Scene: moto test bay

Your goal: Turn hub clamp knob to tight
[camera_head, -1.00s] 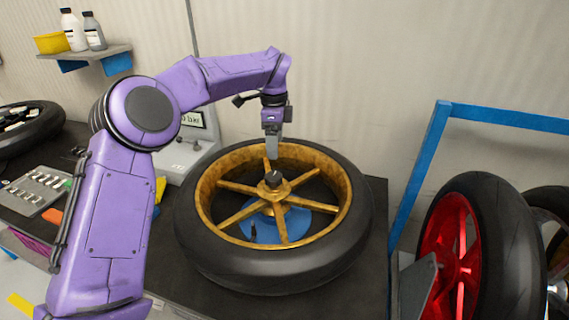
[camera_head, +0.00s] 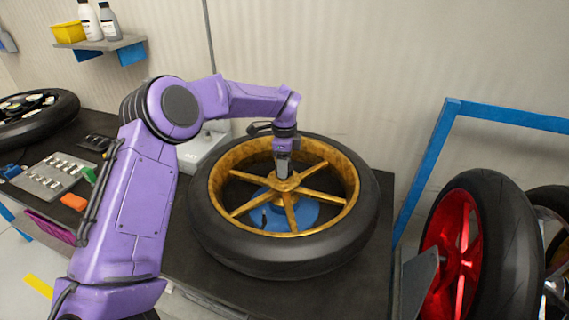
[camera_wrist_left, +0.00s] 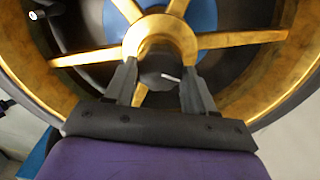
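The wheel (camera_head: 285,262) lies flat on the dark bench, with a black tyre and a gold spoked rim. The dark hub clamp knob (camera_wrist_left: 157,72) sits at the centre of the gold hub in the left wrist view, with a short white mark on it. My left gripper (camera_head: 283,174) points down at the hub. In the left wrist view its two fingers (camera_wrist_left: 158,80) stand apart, one on each side of the knob; I cannot tell whether they touch it. In the head view the gripper hides the knob. My right gripper is not in view.
A grey box (camera_head: 203,150) stands behind the wheel. A grey tray of small parts (camera_head: 48,176) and an orange item (camera_head: 74,202) lie at left. A blue rack (camera_head: 432,160) with a red-rimmed wheel (camera_head: 455,240) stands at right. A shelf (camera_head: 100,44) is at upper left.

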